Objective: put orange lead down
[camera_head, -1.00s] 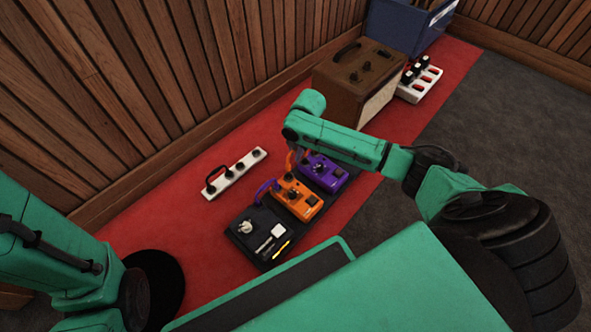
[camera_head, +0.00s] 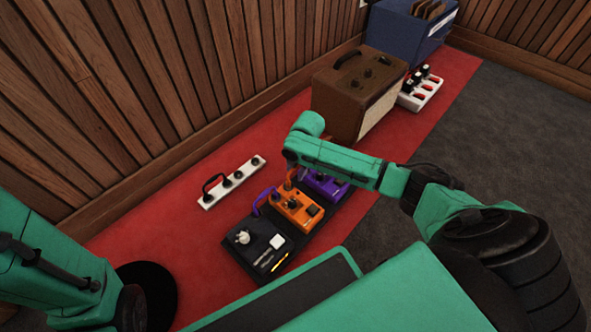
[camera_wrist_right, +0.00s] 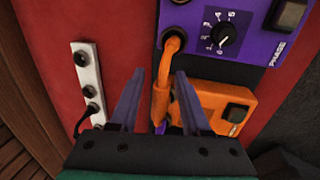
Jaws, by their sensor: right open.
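The orange lead (camera_wrist_right: 172,45) has one end at the purple pedal (camera_wrist_right: 235,30) in the right wrist view. It runs down between the fingers of my right gripper (camera_wrist_right: 158,85), which are open on either side of it. In the head view the orange lead (camera_head: 290,180) shows small beside the orange pedal (camera_head: 300,212). The purple pedal is partly hidden under my right arm there. My right gripper's fingertips are hidden or too small to make out in the head view. My left arm enters at the left, but its gripper is out of sight.
A dark pedalboard (camera_head: 232,225) carries the pedals and small items. A purple lead (camera_head: 262,197) loops beside the orange pedal. A white socket strip (camera_head: 243,181) with a dark lead lies on the red carpet (camera_head: 165,225). A brown amplifier (camera_head: 335,92) stands behind. Red carpet is free at left.

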